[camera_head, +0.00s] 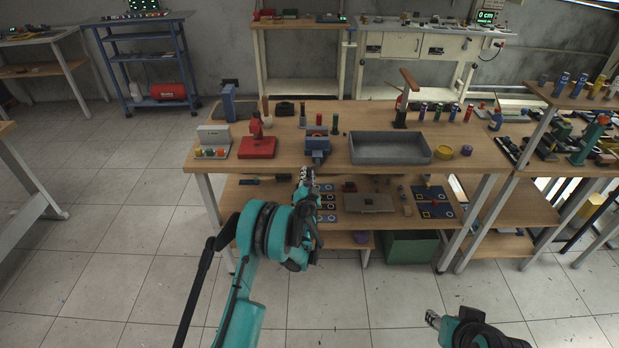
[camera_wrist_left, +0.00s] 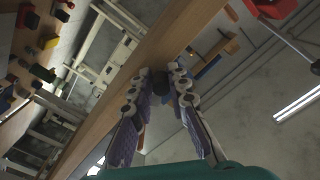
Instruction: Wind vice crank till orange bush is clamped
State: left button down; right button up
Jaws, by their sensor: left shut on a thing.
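A blue vice (camera_head: 317,145) stands at the front edge of the wooden workbench, near its middle. My left gripper (camera_head: 305,176) is just in front of and below the vice, at the bench edge. In the left wrist view its fingertips (camera_wrist_left: 166,80) are closed on a small dark round knob (camera_wrist_left: 161,86), which looks like the crank's handle. The rest of the crank is mostly hidden by the fingers. I cannot make out the orange bush or the gap between the vice jaws. My right gripper (camera_head: 433,318) is low at the bottom right, apart from the bench, its fingers too small to judge.
A yellow ring (camera_head: 446,153) lies beside the tray. A lower shelf (camera_head: 250,193) holds parts close below my left gripper. Floor in front is clear.

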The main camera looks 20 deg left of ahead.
aim_at(319, 161)
pick_arm(q)
jog(key=m, duration=0.1)
jog(key=r+m, duration=0.1)
jog(key=m, duration=0.1)
jog(key=shift+a+r+m, duration=0.25)
jog(key=shift+a+m, duration=0.05)
jog(key=shift+m, duration=0.1)
jog(key=m, duration=0.1)
jog(key=r+m, duration=0.1)
jog(key=shift+m, duration=0.3)
jog(key=m, duration=0.1)
jog(key=r+m, duration=0.1)
jog(key=m, duration=0.1)
jog(key=shift+d+r+m, duration=0.15)
jog(key=shift+r+m, duration=0.05)
jog(key=shift+m, duration=0.1)
jog(key=m, duration=0.2)
jog(key=r+m, duration=0.1)
jog(key=shift+w+d+m, duration=0.1)
jog(key=shift+d+m, duration=0.3)
jog(key=d+m, duration=0.1)
jog(key=m, duration=0.2)
jog(key=d+r+m, duration=0.1)
jog(key=m, duration=0.3)
jog(key=w+d+m, duration=0.1)
jog(key=m, duration=0.2)
jog(key=shift+d+r+m, duration=0.3)
jog(key=shift+d+f+m, duration=0.1)
jog(key=shift+d+m, duration=0.4)
jog(key=shift+m, duration=0.7)
